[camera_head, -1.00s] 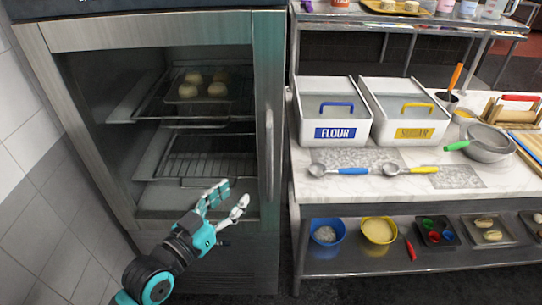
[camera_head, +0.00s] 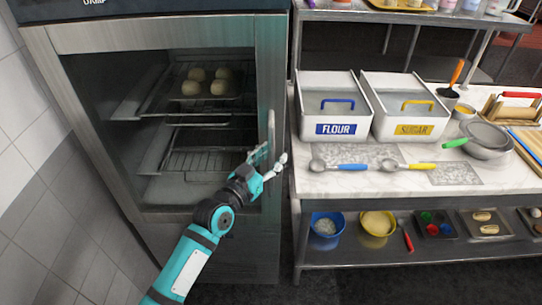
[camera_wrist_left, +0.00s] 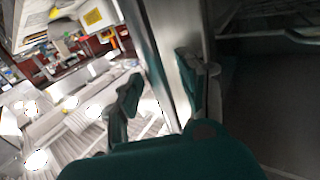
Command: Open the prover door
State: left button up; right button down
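The prover (camera_head: 168,240) is a tall steel cabinet on the left, with its door (camera_head: 67,115) closed. A large glass pane shows the inside. The upright bar handle (camera_head: 271,130) runs along the door's right edge. My left gripper (camera_head: 269,159) is at the lower part of this handle, with its fingers spread to either side of it. In the left wrist view the fingers (camera_wrist_left: 160,88) are apart, with a steel upright strip (camera_wrist_left: 174,30) between them. Contact with the handle cannot be told. My right gripper is not in view.
A marble-topped counter (camera_head: 300,187) stands close on the right, holding the flour bin (camera_head: 335,129), sugar bin (camera_head: 415,129) and scoops. Bowls stand on its lower shelf. A tiled wall (camera_head: 28,170) is on the left.

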pick_arm(q)
jog(key=shift+c, duration=0.4)
grip_shut()
